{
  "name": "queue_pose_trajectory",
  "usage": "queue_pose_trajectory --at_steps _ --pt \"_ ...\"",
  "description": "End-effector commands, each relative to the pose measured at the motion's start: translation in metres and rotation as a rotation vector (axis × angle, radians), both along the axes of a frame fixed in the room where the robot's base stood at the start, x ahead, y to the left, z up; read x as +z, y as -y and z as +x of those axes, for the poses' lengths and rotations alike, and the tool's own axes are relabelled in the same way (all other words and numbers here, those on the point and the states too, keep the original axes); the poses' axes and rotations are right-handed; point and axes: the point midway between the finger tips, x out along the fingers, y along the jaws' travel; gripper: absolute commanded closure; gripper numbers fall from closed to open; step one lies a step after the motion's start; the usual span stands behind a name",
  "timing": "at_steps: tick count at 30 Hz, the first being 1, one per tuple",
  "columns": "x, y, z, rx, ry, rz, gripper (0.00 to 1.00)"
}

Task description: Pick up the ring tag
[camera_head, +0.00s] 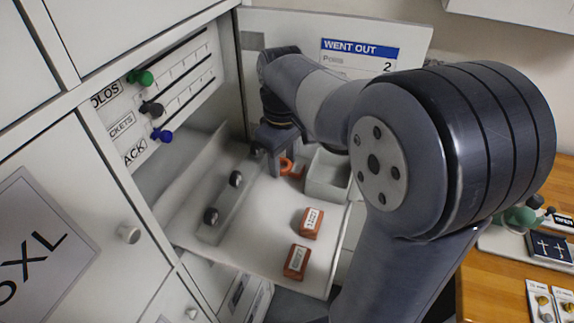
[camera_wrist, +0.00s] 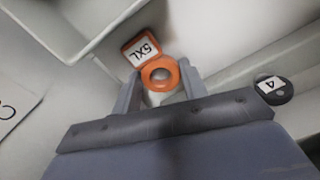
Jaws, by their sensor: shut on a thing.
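The ring tag (camera_wrist: 160,73) is an orange ring with an orange-framed white plate reading "5XL". In the wrist view it sits between the two fingers of my gripper (camera_wrist: 159,86), which is shut on the ring. In the head view the orange ring tag (camera_head: 288,166) shows at the fingertips of my gripper (camera_head: 276,168), low over the back of the pale shelf. Whether the tag still touches the surface under it I cannot tell.
Two orange labelled tags (camera_head: 311,223) (camera_head: 296,262) lie on the pale shelf (camera_head: 262,242). A strip with two black knobs (camera_head: 211,216) is at left. An open grey bin (camera_head: 328,190) stands right of my gripper. A black disc marked 4 (camera_wrist: 274,88) is close by.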

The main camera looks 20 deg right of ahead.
Motion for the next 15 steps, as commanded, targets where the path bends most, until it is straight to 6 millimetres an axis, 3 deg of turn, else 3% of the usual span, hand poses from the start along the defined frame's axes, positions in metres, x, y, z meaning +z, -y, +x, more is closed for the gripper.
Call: queue_pose_trajectory --at_steps 9,15 --pt "0.007 -0.003 -0.003 0.001 0.002 0.0 0.8" --pt "0.039 -0.002 -0.002 0.0 0.004 0.001 0.8"
